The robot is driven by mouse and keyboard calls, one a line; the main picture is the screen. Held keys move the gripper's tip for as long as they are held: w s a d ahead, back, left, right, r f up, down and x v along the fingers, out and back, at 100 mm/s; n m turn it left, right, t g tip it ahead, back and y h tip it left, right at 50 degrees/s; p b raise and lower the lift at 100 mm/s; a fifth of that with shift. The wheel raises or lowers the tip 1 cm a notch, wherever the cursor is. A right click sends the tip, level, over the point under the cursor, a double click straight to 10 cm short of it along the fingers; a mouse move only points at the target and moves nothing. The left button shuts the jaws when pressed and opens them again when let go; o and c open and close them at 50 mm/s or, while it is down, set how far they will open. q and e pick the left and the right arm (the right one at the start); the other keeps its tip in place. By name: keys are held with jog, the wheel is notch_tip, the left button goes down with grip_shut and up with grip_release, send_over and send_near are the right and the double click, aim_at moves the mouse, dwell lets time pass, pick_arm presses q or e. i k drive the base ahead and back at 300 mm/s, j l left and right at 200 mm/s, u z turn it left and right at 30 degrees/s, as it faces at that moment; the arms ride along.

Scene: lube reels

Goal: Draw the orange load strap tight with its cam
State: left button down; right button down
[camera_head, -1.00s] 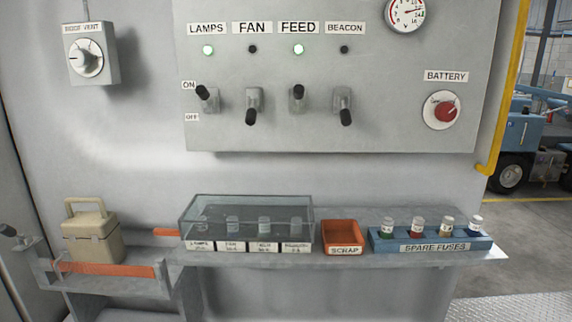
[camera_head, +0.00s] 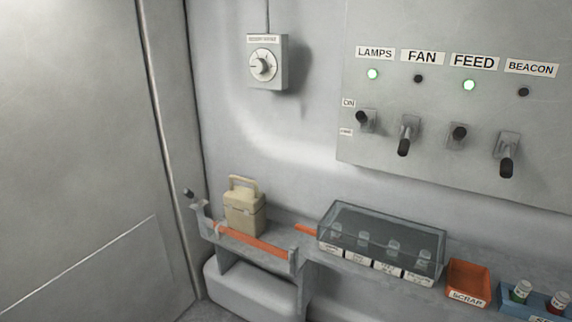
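The orange load strap (camera_head: 250,240) runs along the front of a small grey bracket shelf at the lower left of centre. A beige case with a handle (camera_head: 244,208) stands upright on that shelf, behind the strap. A lever with a dark knob (camera_head: 189,193) sticks up at the shelf's left end; it looks like the cam, and whether it is closed I cannot tell. A short orange piece (camera_head: 307,230) shows between the case and the clear-covered box. Neither of my grippers is in view.
A clear-covered fuse box (camera_head: 385,235), an orange scrap tray (camera_head: 468,283) and a blue spare-fuse rack (camera_head: 535,300) stand on the ledge to the right. A switch panel (camera_head: 450,130) and a dial box (camera_head: 267,64) are on the wall. A plain grey wall (camera_head: 80,150) fills the left.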

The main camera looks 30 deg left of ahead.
aim_at(187, 191)
jog(key=u, duration=1.55)
